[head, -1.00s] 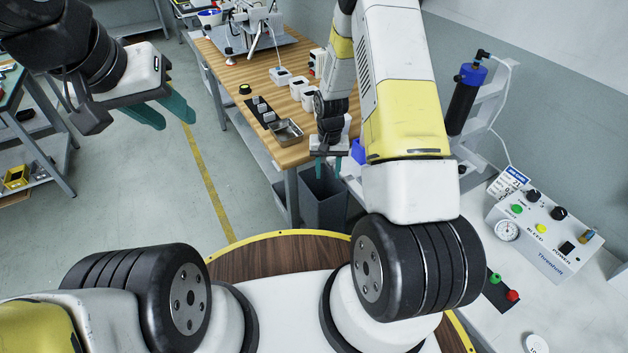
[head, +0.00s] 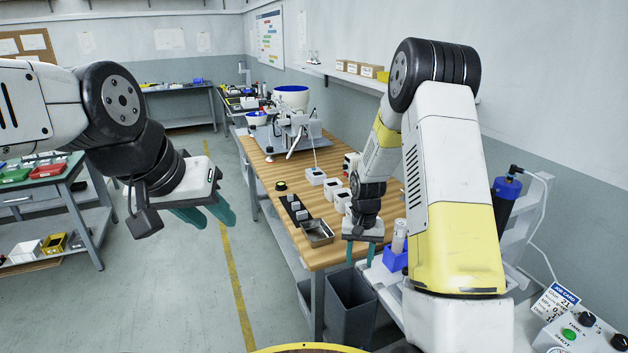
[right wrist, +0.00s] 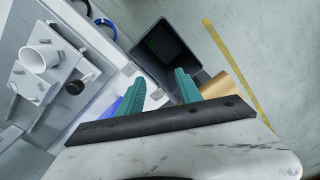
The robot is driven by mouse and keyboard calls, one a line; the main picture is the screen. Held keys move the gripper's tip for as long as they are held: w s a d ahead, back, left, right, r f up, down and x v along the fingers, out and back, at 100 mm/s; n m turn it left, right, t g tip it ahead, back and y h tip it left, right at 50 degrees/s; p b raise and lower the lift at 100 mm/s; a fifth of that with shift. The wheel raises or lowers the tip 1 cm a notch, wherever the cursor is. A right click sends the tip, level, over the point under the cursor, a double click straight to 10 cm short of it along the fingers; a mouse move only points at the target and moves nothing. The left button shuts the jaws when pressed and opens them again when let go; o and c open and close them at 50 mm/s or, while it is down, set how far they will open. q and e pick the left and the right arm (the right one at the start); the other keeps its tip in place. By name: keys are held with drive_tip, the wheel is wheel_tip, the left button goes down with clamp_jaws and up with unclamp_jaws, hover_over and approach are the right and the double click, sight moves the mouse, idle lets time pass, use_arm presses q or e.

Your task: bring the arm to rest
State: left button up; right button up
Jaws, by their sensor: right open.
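My right gripper (head: 361,254) is at the near end of the wooden bench, pointing down. Its teal fingers stand apart with nothing between them; they also show in the right wrist view (right wrist: 160,92). It is beside the blue holder and above the level of the dark bin. My left gripper (head: 206,214) hangs over the open floor at the left, away from any bench.
A dark grey bin (head: 350,308) stands below the right gripper. The wooden bench (head: 318,206) carries a metal tray (head: 317,233), small white devices and a white gantry (head: 296,130). A blue holder (head: 396,259) is close at right. Floor (head: 180,290) at left is clear.

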drive_tip(key=s+r+n+t+y, duration=0.1)
drive_tip(key=s+r, duration=0.3)
drive_tip(key=r, duration=0.7)
drive_tip(key=s+r+t, duration=0.2)
drive_tip(key=s+r, duration=0.2)
drive_tip(key=r, duration=0.7)
drive_tip(key=s+a+r+t, duration=0.1)
drive_tip(key=s+r, duration=0.4)
drive_tip(key=s, duration=0.3)
drive_tip(key=s+a+r+n+t+y, duration=0.1)
drive_tip(key=s+r+t, duration=0.1)
drive_tip(key=s+r, duration=0.3)
drive_tip(key=s, duration=0.3)
drive_tip(key=shift+n, duration=0.3)
